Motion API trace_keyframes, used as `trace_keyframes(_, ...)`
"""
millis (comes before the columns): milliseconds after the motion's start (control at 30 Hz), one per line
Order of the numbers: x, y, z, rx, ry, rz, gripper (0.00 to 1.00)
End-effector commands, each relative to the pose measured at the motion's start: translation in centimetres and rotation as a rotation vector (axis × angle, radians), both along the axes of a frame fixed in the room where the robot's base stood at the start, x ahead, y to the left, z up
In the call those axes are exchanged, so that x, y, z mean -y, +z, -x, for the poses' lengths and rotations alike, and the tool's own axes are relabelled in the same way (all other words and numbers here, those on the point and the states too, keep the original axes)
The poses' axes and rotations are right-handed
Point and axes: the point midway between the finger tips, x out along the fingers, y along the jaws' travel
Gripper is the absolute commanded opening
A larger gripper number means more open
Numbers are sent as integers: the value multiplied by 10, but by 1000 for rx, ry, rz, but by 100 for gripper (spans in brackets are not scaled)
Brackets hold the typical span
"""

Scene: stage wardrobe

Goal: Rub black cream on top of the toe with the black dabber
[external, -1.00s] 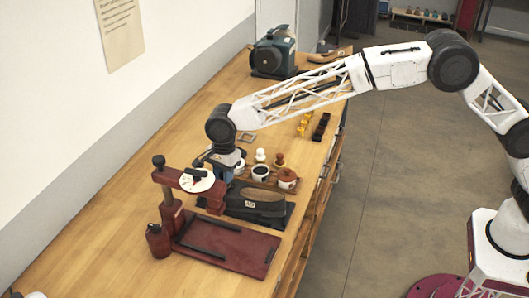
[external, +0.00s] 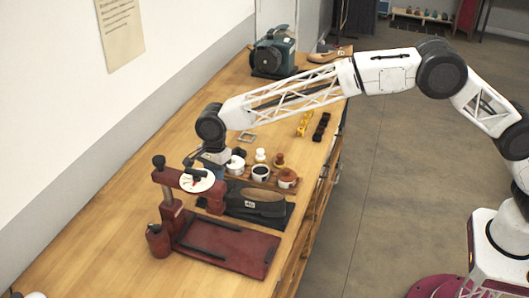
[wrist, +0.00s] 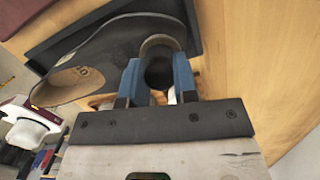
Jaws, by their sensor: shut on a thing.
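The dark shoe (external: 258,199) with a tan opening lies on a black mat (external: 285,218); its toe is at the left end. The wrist view shows the shoe (wrist: 110,45) to the upper left of the fingers. My gripper (external: 200,160) is above the bench, just beyond the toe. In the wrist view its blue fingers (wrist: 157,82) are shut on a dark, round-ended piece, apparently the black dabber (wrist: 158,72). Whether it touches the toe cannot be told. The open pot of black cream (external: 261,172) stands in the wooden rack.
The rack also holds a white pot (external: 236,165), a brown pot (external: 288,178), a white dabber (external: 260,155) and a brown dabber (external: 279,159). A dark red press (external: 230,248) with an upright post stands in front. The bench to the left is clear.

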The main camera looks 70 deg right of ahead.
Motion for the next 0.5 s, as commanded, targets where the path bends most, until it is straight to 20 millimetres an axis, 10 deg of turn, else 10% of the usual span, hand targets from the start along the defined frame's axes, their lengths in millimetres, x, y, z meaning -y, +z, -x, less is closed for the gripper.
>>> trace_keyframes(500, 0, 0, 8, 0, 0, 0, 8)
